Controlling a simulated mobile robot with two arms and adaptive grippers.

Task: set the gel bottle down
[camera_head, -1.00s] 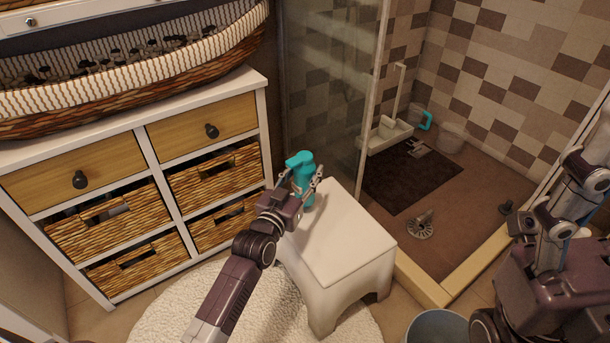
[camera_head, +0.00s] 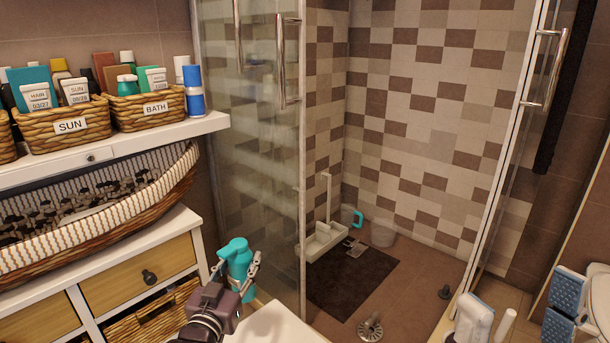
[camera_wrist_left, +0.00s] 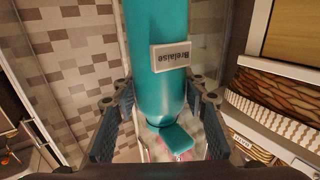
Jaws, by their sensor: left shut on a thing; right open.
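The gel bottle is turquoise with a pump head (camera_head: 238,265). It is upright in my left gripper (camera_head: 236,282), whose fingers are closed around its upper part. In the left wrist view the bottle (camera_wrist_left: 155,95) lies between both finger pads and shows a small label reading "Brelaise". The white stool (camera_head: 278,327) shows only as a bit of its top at the bottom of the head view. Whether the bottle's base touches anything is hidden. My right gripper (camera_head: 522,308) is at the lower right, its blue-padded fingers wide apart and empty.
The white drawer cabinet (camera_head: 205,262) with a long wicker basket (camera_head: 120,205) stands left. A shelf (camera_head: 150,135) above carries baskets of bottles. The glass shower panel (camera_head: 250,170) is close behind the bottle. A dark mat (camera_head: 350,280) lies on the shower floor.

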